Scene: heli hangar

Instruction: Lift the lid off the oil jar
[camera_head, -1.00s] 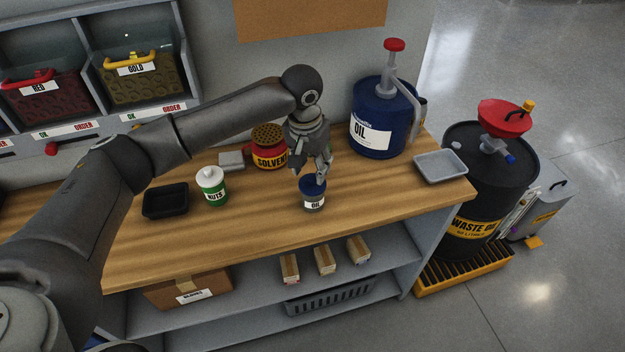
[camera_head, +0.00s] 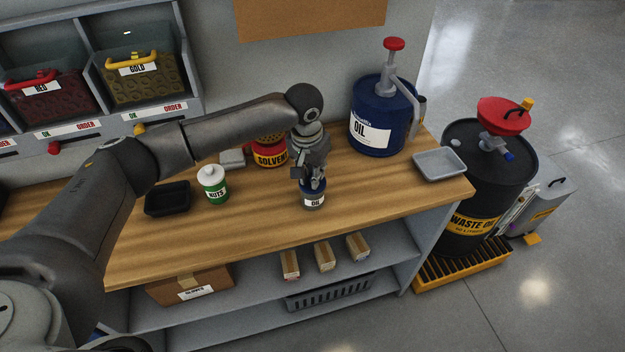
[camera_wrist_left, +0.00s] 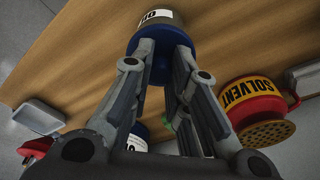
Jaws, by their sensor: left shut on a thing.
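The small oil jar (camera_head: 313,202) stands upright on the wooden bench, with a dark body, a white OIL label and a blue lid (camera_head: 319,185). My left gripper (camera_head: 312,184) is above it, pointing down, with its fingers shut on the blue lid. In the left wrist view the jar (camera_wrist_left: 158,18) is at the top, and the fingers touch the sides of its blue lid (camera_wrist_left: 150,62). The lid sits on the jar. My right gripper is not in view.
On the bench (camera_head: 250,215) stand a red solvent can (camera_head: 270,155), a green nuts jar (camera_head: 213,186), a black tray (camera_head: 167,198), a large blue oil can (camera_head: 376,125) and a grey tray (camera_head: 440,165). A waste oil drum (camera_head: 478,190) stands right of the bench.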

